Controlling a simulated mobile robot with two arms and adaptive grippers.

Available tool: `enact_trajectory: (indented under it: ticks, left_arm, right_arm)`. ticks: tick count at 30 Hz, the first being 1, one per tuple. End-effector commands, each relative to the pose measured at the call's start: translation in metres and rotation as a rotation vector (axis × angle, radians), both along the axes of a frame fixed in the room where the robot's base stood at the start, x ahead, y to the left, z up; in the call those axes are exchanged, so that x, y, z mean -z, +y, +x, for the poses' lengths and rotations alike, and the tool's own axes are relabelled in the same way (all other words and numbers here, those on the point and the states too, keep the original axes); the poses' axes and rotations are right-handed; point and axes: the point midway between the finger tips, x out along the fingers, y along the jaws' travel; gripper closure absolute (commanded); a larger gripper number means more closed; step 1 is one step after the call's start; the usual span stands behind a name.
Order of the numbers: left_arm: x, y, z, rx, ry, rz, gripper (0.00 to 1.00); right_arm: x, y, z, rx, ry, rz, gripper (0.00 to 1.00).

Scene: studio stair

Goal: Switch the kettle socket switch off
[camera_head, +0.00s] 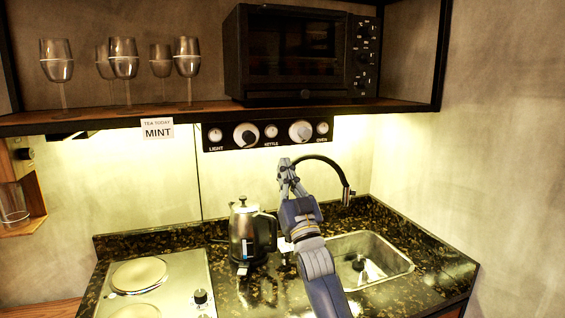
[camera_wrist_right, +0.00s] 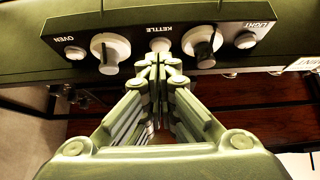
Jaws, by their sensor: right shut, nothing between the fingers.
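The black switch panel (camera_head: 228,146) hangs under the shelf, with small round switches labelled LIGHT, KETTLE and OVEN and two larger knobs. The kettle switch (camera_head: 271,131) is the small pale round one in the middle, between the knobs. It also shows in the right wrist view (camera_wrist_right: 160,45), just beyond my fingertips. My right gripper (camera_head: 284,163) is shut and empty, a little below the panel in the head view. In the wrist view its tips (camera_wrist_right: 157,62) line up with the kettle switch; I cannot tell whether they touch it. My left gripper is not in view.
A metal kettle (camera_head: 242,226) stands on the dark counter (camera_head: 253,295), left of my right arm. A sink (camera_head: 397,263) with a black tap (camera_head: 331,164) is to the right. A hob (camera_head: 170,281) is at left. Glasses (camera_head: 123,66) and an oven (camera_head: 290,55) stand on the shelf.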

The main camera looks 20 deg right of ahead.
Motion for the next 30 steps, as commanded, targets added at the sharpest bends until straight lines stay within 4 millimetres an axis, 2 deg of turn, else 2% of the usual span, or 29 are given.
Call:
enact_trajectory:
  ticks: [1,7,17,24,27,29,30]
  left_arm:
    - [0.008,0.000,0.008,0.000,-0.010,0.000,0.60]
    - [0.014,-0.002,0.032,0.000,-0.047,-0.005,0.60]
    - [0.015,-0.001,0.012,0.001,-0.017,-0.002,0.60]
    - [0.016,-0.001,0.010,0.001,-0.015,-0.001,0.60]
    - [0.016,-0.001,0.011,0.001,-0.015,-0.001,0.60]
    - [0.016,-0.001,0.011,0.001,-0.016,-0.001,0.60]
    - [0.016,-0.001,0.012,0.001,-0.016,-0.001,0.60]
  right_arm:
    - [0.012,0.000,-0.006,0.001,-0.001,-0.001,1.00]
    - [0.028,-0.001,-0.019,0.000,-0.002,0.000,1.00]
    - [0.031,-0.001,-0.021,0.000,-0.002,0.000,1.00]
    - [0.033,-0.001,-0.021,0.000,0.003,0.000,1.00]
    - [0.053,-0.001,-0.023,0.005,0.059,-0.002,1.00]
    - [0.079,-0.001,-0.025,0.012,0.132,-0.003,1.00]
    - [0.102,-0.001,-0.029,0.017,0.197,-0.007,1.00]
